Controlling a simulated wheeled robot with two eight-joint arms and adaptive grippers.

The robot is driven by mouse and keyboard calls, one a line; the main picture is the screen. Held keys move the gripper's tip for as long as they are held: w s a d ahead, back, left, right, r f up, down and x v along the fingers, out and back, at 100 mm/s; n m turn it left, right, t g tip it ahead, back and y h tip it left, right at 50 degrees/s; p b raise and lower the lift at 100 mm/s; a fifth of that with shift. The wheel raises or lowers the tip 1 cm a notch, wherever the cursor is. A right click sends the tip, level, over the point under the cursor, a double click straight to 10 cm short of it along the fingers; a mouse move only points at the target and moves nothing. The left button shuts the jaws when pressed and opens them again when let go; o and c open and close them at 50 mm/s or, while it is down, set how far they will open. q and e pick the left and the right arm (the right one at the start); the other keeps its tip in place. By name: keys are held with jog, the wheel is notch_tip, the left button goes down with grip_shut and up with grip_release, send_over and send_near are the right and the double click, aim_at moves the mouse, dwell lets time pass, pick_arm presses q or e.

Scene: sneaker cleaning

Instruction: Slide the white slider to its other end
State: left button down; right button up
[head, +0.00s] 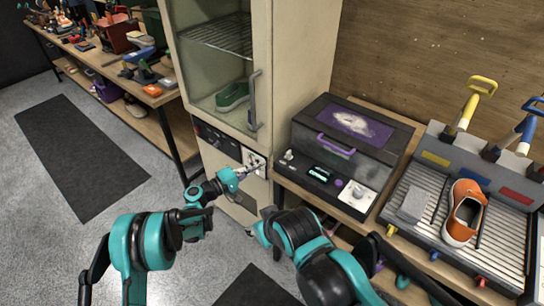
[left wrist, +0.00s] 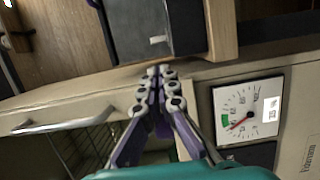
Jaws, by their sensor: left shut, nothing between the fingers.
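A small white piece that looks like the slider (head: 288,155) is at the left of the dark box's front panel in the head view. A small white piece also shows on a dark face in the left wrist view (left wrist: 157,40); I cannot tell its end of travel. My left gripper (head: 258,167) is in front of the tall cabinet's lower panel, left of and below the box. In the left wrist view the left gripper (left wrist: 160,88) is shut and empty, its fingertips together and apart from the white piece.
The dark box (head: 345,145) with a purple handle stands on a wooden bench. The tall cabinet (head: 300,60) holds a green shoe (head: 232,96). A dial gauge (left wrist: 248,110) is beside my left gripper. An orange sneaker (head: 464,212) lies on a ribbed tray at right.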

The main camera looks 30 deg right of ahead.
aim_at(279, 158)
pick_arm(q)
jog(key=d, duration=0.2)
jog(key=d+b, duration=0.1)
jog(key=d, duration=0.2)
jog(key=w+d+b, duration=0.1)
jog(key=d, duration=0.2)
jog(key=shift+d+f, duration=0.1)
jog(key=shift+w+d, duration=0.15)
jog(key=shift+d, duration=0.45)
jog(key=shift+a, duration=0.1)
